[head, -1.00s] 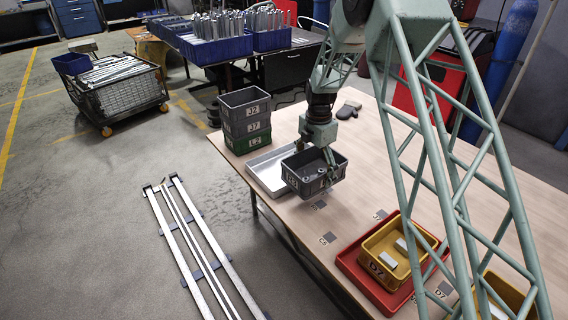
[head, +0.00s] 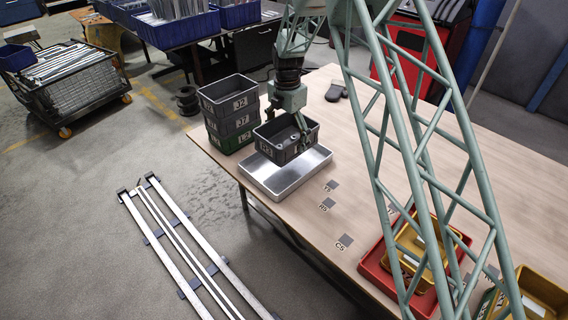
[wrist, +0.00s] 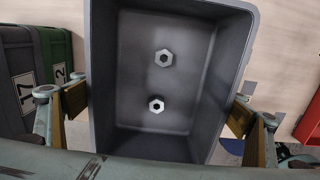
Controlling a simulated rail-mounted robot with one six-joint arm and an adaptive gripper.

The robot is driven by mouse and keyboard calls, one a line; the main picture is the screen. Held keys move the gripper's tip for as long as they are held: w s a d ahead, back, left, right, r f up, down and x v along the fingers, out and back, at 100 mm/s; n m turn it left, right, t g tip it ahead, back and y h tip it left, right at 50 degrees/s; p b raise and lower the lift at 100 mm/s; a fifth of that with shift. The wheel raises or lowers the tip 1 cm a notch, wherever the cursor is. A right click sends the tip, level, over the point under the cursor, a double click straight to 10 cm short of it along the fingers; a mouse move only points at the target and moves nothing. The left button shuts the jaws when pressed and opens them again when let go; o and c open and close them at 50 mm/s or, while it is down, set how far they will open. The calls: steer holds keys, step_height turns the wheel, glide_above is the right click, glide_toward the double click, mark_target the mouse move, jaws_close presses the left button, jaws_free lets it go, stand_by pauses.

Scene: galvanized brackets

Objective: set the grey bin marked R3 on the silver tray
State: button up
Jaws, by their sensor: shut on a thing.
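The grey bin (head: 284,152) hangs in my gripper (head: 288,122), which is shut on its walls. Its front label is small but looks like R3. In the wrist view the bin (wrist: 205,100) has a gripper finger on each side, and two hex nuts lie on its floor. The silver tray (head: 291,184) lies on the table below the bin and is empty where it shows. In the head view the bin covers the tray's far part. I cannot tell how large the gap between bin and tray is.
A stack of grey bins (head: 231,104), J2 above J7, on a green bin (head: 231,142) marked L2 stands close to the left of the held bin. A red tray (head: 372,268) with a yellow bin (head: 408,240) is at the right front. Table between is clear, with small dark marks.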

steer(key=shift+f+b, duration=0.55)
steer(key=shift+f, duration=2.55)
steer(key=shift+f+b, duration=0.35)
steer(key=shift+f, duration=1.5)
steer(key=shift+f, duration=0.2)
steer(key=o, duration=0.8)
steer(key=shift+r, duration=0.15)
steer(key=shift+r+p, duration=0.9)
steer(key=shift+r, duration=5.15)
